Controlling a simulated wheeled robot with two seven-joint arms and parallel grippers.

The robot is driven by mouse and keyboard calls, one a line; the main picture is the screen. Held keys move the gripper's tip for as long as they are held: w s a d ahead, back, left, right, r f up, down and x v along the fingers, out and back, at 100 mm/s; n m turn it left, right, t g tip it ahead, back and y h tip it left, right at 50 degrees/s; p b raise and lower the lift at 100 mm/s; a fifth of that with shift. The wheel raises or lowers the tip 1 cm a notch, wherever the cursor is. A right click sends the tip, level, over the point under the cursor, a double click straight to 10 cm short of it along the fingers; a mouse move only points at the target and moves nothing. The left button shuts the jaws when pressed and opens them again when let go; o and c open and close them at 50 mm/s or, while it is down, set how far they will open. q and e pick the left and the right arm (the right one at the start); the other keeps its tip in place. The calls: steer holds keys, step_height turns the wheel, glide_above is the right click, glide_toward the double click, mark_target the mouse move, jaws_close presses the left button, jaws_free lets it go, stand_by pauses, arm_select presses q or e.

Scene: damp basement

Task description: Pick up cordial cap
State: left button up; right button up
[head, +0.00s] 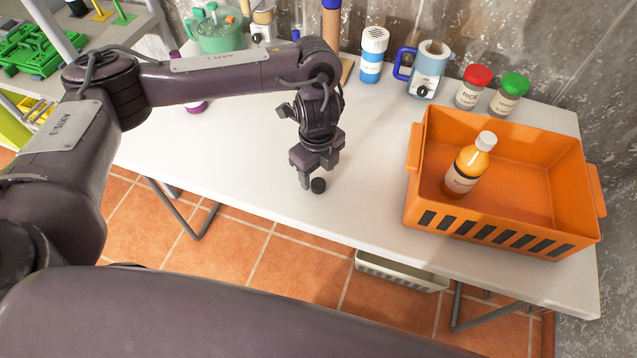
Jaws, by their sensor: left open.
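A small black cap (318,185), which looks like the cordial cap, lies on the white table (240,160) near its front edge. My left gripper (315,172) points down right at the cap, with its fingers open. One finger shows just left of the cap. I cannot tell whether the fingers touch the cap or how far the far finger reaches. A purple bottle (197,107) behind my left arm is mostly hidden. My right gripper is not in view.
An orange crate (495,228) with an orange bottle (466,170) inside stands to the right. Two jars, red-lidded (470,93) and green-lidded (507,96), a blue blender-like appliance (428,72) and a blue-white canister (372,56) line the back.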

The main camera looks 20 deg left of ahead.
mark_target(318, 183)
arm_select(q)
step_height(318, 183, down, 4)
steer(key=shift+r+b, duration=0.25)
steer(key=shift+b, duration=0.1)
steer(key=c, duration=1.1)
